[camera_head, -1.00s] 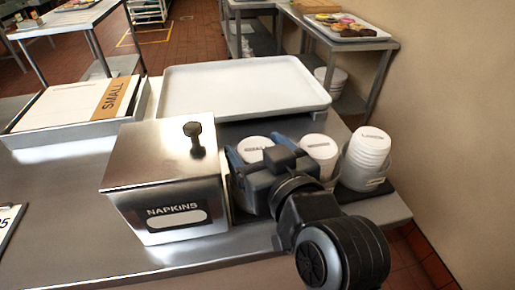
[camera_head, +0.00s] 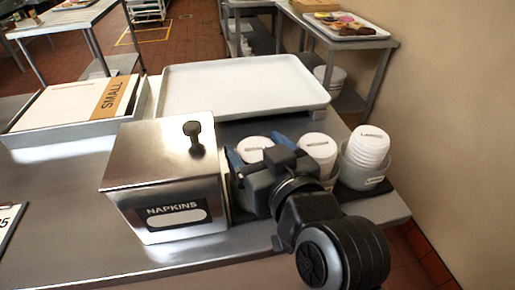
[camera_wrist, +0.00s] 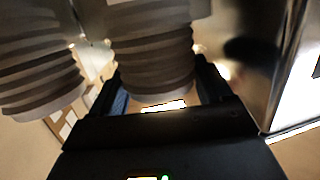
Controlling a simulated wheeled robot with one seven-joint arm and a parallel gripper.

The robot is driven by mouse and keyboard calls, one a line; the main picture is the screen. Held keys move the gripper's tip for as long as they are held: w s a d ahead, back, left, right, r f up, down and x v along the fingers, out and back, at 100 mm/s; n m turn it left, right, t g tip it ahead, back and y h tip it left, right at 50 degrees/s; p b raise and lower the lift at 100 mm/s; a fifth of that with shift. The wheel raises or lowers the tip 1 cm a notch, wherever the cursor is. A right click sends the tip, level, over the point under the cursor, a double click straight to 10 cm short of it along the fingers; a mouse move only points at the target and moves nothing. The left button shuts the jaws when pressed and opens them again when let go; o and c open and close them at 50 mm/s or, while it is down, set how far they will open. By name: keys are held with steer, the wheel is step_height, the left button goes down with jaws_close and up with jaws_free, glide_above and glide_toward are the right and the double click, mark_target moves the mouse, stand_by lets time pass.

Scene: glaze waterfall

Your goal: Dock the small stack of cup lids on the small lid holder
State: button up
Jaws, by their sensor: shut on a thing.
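My gripper (camera_head: 257,153) is low over the counter, just right of the napkin box, with its blue fingertips on either side of a white lid stack (camera_head: 254,146). In the wrist view, my gripper (camera_wrist: 160,88) is shut on this ribbed stack (camera_wrist: 152,55), which looks roughly upright. Only the stack's top shows in the head view. Its lower end and any holder beneath it are hidden by my gripper, so I cannot tell whether it rests in the small lid holder.
A second lid stack (camera_head: 318,147) stands close right of my gripper, and a larger stack (camera_head: 367,150) sits in a holder farther right. The steel napkin box (camera_head: 165,185) is close left. A white tray (camera_head: 240,88) lies behind.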

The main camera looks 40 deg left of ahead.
steer(key=shift+f+b, duration=0.45)
steer(key=shift+f, duration=0.15)
steer(key=o, duration=0.8)
steer(key=shift+d+r, duration=0.1)
steer(key=p+v, duration=0.1)
steer(key=v, duration=0.9)
steer(key=shift+s+d, duration=0.3)
stand_by(0.5)
